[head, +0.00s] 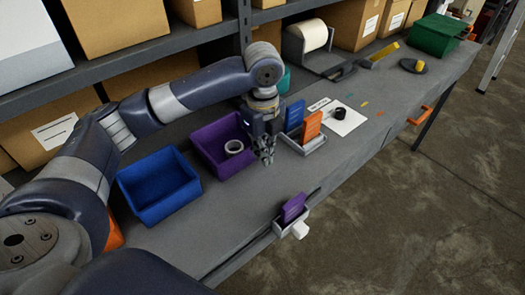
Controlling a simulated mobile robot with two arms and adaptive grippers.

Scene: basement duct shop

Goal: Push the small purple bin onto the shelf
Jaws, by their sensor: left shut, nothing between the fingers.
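The purple bin (211,138) stands on the grey workbench, right of a blue bin, with a grey ring-shaped item (233,147) inside it. My left gripper (267,159) points down just to the right of the purple bin, its fingers shut and empty. I cannot tell whether the gripper touches the bin, as the gripper and wrist cover part of its right side. The dark grey shelf (140,49) runs behind the bench, above bench level, with cardboard boxes on it. My right gripper is out of view.
The blue bin (158,188) is close on the left. A holder with blue and orange pieces (311,127) stands just right of my gripper. A purple piece in a holder (292,208) sits at the front edge. A green bin (436,35) is far right.

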